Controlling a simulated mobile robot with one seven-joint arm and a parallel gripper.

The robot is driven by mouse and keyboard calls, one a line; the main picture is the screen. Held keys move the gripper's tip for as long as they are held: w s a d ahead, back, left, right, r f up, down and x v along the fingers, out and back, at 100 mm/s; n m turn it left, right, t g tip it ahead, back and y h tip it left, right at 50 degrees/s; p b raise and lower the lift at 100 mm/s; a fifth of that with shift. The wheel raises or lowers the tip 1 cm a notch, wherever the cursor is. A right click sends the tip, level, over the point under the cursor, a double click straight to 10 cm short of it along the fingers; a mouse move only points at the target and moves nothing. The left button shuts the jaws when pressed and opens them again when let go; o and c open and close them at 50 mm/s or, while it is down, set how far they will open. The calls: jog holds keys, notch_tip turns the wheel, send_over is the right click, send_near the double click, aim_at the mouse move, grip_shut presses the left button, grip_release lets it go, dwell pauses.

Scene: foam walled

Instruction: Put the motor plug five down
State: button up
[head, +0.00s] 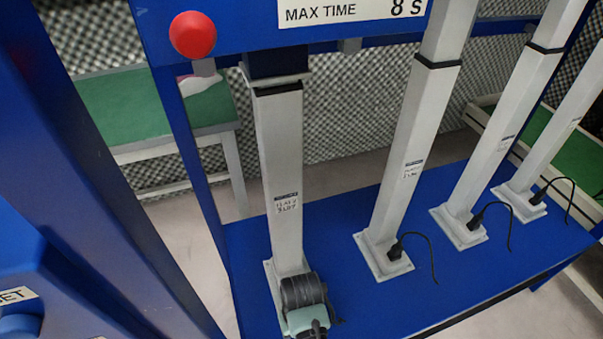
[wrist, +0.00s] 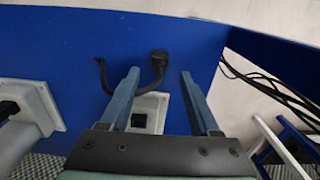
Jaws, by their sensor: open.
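My gripper (wrist: 160,73) is open and empty in the wrist view, its two blue-grey fingers spread. A black plug (wrist: 158,57) with a curved black cable lies against the blue surface (wrist: 60,50) just beyond the fingertips, between them in the picture. It is apart from the pale socket base (wrist: 140,101), whose dark socket (wrist: 138,120) shows between the fingers. In the head view my wrist covers the foot of the leftmost pale column (head: 278,170), and this plug and the fingertips are hidden there.
Other pale columns stand to the right on the blue bench (head: 440,285), with black plugs (head: 395,250) at their feet and cables trailing. A red button (head: 193,35) sits on the blue frame at upper left. Black cables (wrist: 265,82) hang at right in the wrist view.

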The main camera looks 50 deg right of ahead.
notch_tip(320, 180, up, 5)
jog(key=shift+r+p, duration=0.15)
jog(key=shift+p, duration=0.5)
